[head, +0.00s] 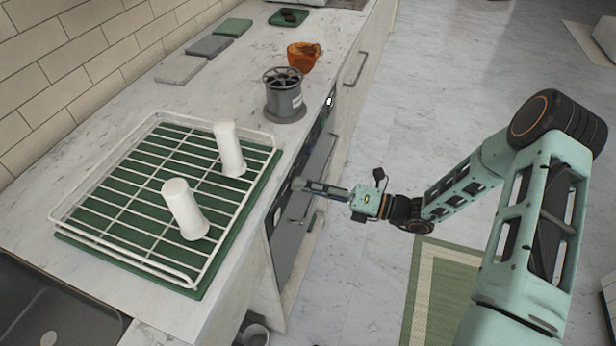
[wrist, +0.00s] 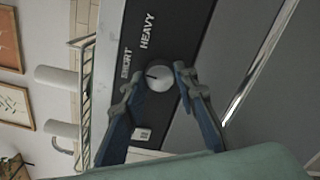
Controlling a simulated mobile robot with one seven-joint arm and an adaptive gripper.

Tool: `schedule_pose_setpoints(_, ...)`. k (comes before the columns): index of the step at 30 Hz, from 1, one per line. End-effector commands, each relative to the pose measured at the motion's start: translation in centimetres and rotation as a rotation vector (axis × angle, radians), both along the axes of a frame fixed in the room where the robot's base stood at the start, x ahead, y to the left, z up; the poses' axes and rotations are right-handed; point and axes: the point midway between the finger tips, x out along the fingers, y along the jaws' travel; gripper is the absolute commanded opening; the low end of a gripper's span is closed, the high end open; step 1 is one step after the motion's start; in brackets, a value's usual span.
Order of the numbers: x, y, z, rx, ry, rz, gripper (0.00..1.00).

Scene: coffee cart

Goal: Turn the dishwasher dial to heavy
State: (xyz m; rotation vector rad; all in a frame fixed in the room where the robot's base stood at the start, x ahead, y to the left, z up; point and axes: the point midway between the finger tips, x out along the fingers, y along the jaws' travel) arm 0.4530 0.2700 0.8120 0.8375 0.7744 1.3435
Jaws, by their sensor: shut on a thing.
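The dishwasher dial (wrist: 160,77) is a round pale knob on a dark control panel in the wrist view. A dark pointer mark on it points toward the left of the picture, on the side of a second label that is hard to read. The word HEAVY (wrist: 148,30) is printed above the dial. My gripper (wrist: 160,82) has one finger on each side of the dial and is shut on it. In the head view my gripper (head: 300,185) reaches the top of the dishwasher front (head: 287,240); the dial is hidden there.
A white wire rack (head: 160,262) with two white cups (head: 185,210) stands on a green mat on the counter above. A grey spool-like holder (head: 284,97) and an orange cup (head: 303,56) stand farther back. The dishwasher handle (wrist: 262,60) runs beside the dial.

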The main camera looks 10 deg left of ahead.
Motion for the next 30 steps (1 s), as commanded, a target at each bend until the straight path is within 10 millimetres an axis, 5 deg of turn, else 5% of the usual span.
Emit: schedule_pose_setpoints(30, -0.05, -0.07, 0.03, 0.068, 0.877, -0.001, 0.03)
